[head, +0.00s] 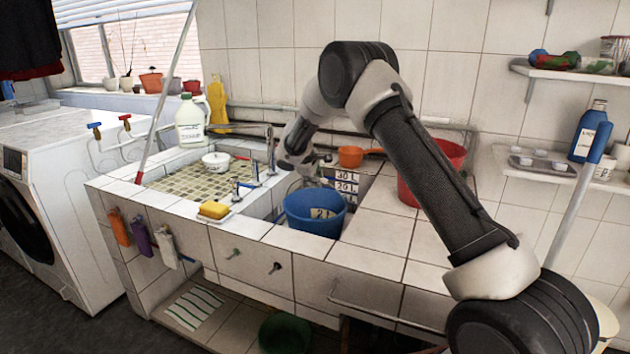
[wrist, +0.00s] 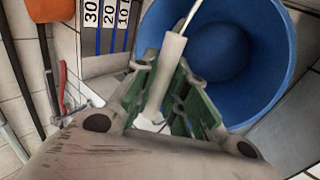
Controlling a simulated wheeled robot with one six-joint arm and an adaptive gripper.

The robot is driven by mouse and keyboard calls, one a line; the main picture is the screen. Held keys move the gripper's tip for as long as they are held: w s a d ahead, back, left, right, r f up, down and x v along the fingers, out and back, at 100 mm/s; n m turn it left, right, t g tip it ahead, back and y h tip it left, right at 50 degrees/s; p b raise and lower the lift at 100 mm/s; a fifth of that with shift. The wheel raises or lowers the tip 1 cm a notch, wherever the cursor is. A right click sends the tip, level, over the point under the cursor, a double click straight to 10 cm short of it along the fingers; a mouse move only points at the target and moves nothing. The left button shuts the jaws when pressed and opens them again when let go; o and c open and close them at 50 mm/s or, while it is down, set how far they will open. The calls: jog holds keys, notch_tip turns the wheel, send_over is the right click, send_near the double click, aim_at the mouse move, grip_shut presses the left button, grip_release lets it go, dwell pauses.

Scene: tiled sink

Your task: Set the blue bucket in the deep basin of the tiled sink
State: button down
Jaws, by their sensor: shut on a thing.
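The blue bucket (head: 315,212) hangs or stands upright in the opening of the deep basin (head: 354,196) of the tiled sink, with its rim near counter level. Whether its base touches the basin floor is hidden. In the wrist view the bucket (wrist: 275,60) is seen from above and looks empty. My gripper (head: 316,172) is over the bucket. In the wrist view my gripper (wrist: 168,110) is shut on the white grip of the bucket's wire handle (wrist: 172,55). Depth marks 30, 20, 10 (wrist: 108,14) show on the basin wall.
An orange dipper (head: 351,157) sits behind the basin and a red tub (head: 420,180) to its right. A yellow sponge (head: 214,209) lies on the front left ledge.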

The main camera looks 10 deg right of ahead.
jog(key=c, duration=1.4)
grip_release()
jog(key=shift+c, duration=0.2)
jog(key=v, duration=1.2)
jog(key=s+d+r+m, duration=0.2)
jog(key=s+d+r, duration=0.3)
jog(key=s, duration=0.3)
jog(key=s+d+r+m+g+y, duration=0.1)
jog(key=s+d+r+m, duration=0.1)
jog(key=s+d+r, duration=0.5)
jog(key=s+d+r+m, duration=0.2)
jog(key=s+d+r, duration=0.2)
jog(key=s, duration=0.4)
jog(key=s+d+f+m+y, duration=0.1)
jog(key=s+f+m, duration=0.1)
jog(key=s, duration=1.2)
jog(key=s+d+f+m+y, duration=0.2)
jog(key=s, duration=1.2)
jog(key=shift+m, duration=0.4)
